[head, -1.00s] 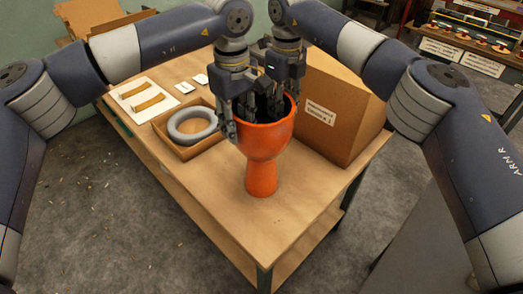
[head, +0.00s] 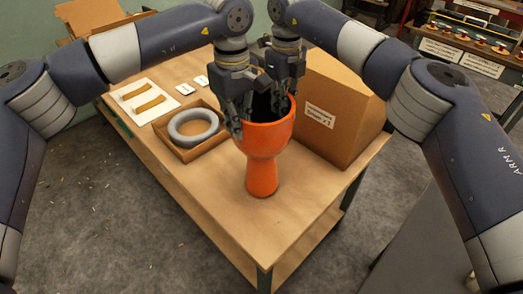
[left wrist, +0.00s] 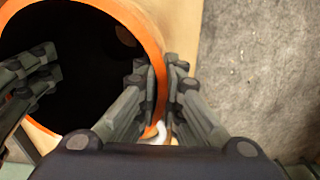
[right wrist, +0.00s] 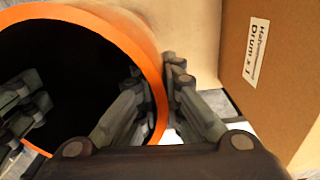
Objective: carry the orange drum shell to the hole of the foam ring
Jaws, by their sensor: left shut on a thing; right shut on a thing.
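The orange drum shell (head: 264,152) is goblet-shaped and stands upright, wide mouth up, over the front part of the table; I cannot tell if its foot touches the tabletop. My left gripper (head: 236,128) is shut on the left side of its rim. My right gripper (head: 284,100) is shut on the far right side of the rim. The rim also shows between the fingers in the left wrist view (left wrist: 157,70) and the right wrist view (right wrist: 152,75). The grey foam ring (head: 178,132) lies in a shallow cardboard tray to the left, its hole facing up and empty.
The cardboard tray (head: 186,157) is close to the drum's left. A large labelled cardboard box (head: 345,120) stands close on the right. A white board with tan strips (head: 143,103) and small white cards lie at the back left. The front tabletop (head: 225,205) is clear.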

